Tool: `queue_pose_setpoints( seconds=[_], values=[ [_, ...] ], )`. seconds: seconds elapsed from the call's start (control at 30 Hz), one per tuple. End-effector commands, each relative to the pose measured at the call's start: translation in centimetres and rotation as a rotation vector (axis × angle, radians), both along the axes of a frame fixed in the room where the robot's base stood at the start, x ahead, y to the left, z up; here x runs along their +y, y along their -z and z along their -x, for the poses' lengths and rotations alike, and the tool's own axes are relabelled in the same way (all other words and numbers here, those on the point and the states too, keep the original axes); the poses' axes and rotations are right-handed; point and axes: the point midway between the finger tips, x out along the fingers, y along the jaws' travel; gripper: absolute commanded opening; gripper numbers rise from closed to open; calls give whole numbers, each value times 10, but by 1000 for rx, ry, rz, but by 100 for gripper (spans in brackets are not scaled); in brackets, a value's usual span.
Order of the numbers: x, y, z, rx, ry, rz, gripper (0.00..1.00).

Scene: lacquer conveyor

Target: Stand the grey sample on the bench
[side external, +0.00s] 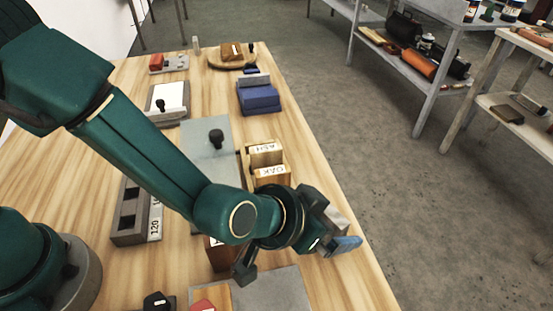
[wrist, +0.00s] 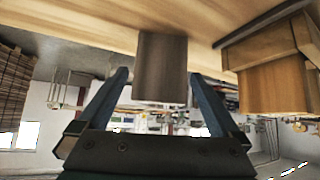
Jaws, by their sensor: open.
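The grey sample (wrist: 162,66) is a plain, brownish-grey block. In the wrist view the bench (wrist: 90,18) is at the top, and the sample's end appears to meet it. A small part of the sample (side external: 338,217) shows by my gripper near the bench's right edge in the side view. My gripper (wrist: 160,80) is open, with one blue finger on either side of the sample. Gaps show between the fingers and the block. It also shows in the side view (side external: 334,228), where the wrist hides much of the sample.
A wooden holder with blocks marked ASH (side external: 264,149) and OAK (side external: 270,171) stands close by; wooden blocks (wrist: 272,85) fill the wrist view's right. A grey plate (side external: 205,150), a blue block (side external: 259,96) and a grey rack marked 120 (side external: 130,215) occupy the bench.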

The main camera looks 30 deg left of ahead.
Motion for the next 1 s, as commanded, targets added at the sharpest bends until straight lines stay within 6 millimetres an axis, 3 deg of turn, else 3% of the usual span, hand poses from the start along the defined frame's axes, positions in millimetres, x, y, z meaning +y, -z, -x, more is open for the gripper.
queue_pose_setpoints(
  seconds=[0.17,0.6,0.8,0.87,1.0],
  values=[
    [2,-10,6,0,1,2,100],
    [17,-50,43,-2,3,2,100],
    [21,-60,47,5,1,16,100],
    [22,-69,45,14,3,49,100],
    [36,-105,39,55,20,172,100]
  ],
)
